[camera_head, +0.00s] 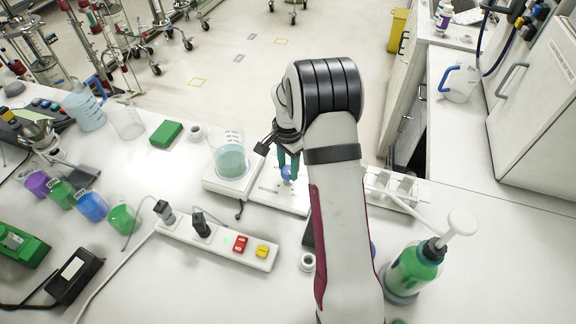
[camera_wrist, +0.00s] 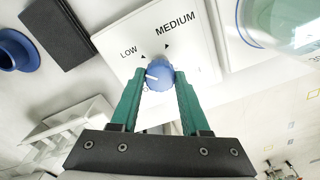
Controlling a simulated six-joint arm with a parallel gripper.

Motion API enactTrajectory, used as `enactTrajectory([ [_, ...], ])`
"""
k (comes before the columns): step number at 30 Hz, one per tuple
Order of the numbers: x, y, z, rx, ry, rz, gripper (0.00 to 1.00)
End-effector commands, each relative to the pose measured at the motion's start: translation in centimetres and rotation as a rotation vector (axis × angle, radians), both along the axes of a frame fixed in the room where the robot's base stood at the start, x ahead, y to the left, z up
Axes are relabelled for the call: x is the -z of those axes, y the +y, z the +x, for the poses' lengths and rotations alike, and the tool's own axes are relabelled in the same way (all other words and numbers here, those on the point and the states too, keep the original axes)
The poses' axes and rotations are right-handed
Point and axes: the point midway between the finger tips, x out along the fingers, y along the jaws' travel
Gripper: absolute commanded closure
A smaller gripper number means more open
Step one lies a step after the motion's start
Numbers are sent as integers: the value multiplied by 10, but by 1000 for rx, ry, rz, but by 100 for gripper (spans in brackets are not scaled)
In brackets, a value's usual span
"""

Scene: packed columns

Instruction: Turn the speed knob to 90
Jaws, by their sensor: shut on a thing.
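The blue knob (camera_wrist: 157,72) sits on a white panel (camera_wrist: 120,40) marked LOW and MEDIUM; other lettering below is mostly hidden. A white mark on the knob points left in the wrist view. No 90 is readable. My gripper (camera_wrist: 157,82) has its green fingers on either side of the knob and is shut on it. In the head view the knob (camera_head: 287,173) shows as a small blue spot under my gripper (camera_head: 288,165), on the white device's front part (camera_head: 268,198).
A beaker of teal liquid (camera_head: 229,160) stands on the white device, left of my gripper. A power strip (camera_head: 215,242) with plugs lies in front. A green pump bottle (camera_head: 415,268) and a white rack (camera_head: 395,185) stand to the right. Colored beakers (camera_head: 92,205) stand at left.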

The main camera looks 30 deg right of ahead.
Motion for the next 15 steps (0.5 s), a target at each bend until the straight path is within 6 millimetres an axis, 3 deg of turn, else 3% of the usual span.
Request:
enactTrajectory([
  [9,-1,0,0,1,0,1,100],
  [10,-1,0,0,1,0,1,49],
  [14,0,0,0,1,0,1,25],
  [15,0,0,0,0,0,1,24],
])
